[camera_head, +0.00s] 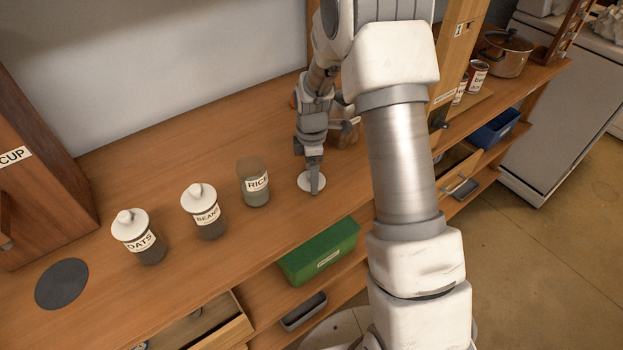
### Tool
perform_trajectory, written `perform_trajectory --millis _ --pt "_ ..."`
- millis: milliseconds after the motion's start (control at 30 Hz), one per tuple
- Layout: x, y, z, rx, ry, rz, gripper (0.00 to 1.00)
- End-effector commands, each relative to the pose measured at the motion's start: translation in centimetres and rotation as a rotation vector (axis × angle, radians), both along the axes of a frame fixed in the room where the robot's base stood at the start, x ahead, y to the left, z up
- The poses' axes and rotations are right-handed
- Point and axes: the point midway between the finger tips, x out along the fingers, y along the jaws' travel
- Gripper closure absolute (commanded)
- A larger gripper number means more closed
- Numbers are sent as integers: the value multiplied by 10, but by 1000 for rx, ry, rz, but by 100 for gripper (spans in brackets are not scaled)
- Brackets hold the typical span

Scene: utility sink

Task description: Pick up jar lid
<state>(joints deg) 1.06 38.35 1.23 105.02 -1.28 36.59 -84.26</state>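The jar lid (306,183) is a flat white disc lying on the wooden counter, just right of the RICE jar. My gripper (315,188) points down over the lid, with its tip at or just above the lid's middle. The fingers cover the lid's centre, so I cannot tell whether they are open or shut on its knob. The RICE jar (254,188) is glass, stands upright and has no white lid on top.
The BEANS jar (205,222) and OATS jar (146,250) stand left with white knobbed lids. A dark round mat (62,284) lies farther left. A green bin (322,252) sits below the counter edge. A pot (506,54) and cans stand at the back right.

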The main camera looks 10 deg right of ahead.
Motion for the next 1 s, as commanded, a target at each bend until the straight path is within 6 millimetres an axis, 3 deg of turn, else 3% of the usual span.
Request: perform_trajectory --millis 400,667,1000 --pt "1 0 5 0 -2 0 63" --pt "1 -1 41 1 -5 -1 63" --pt "-49 -36 77 0 -2 -3 63"
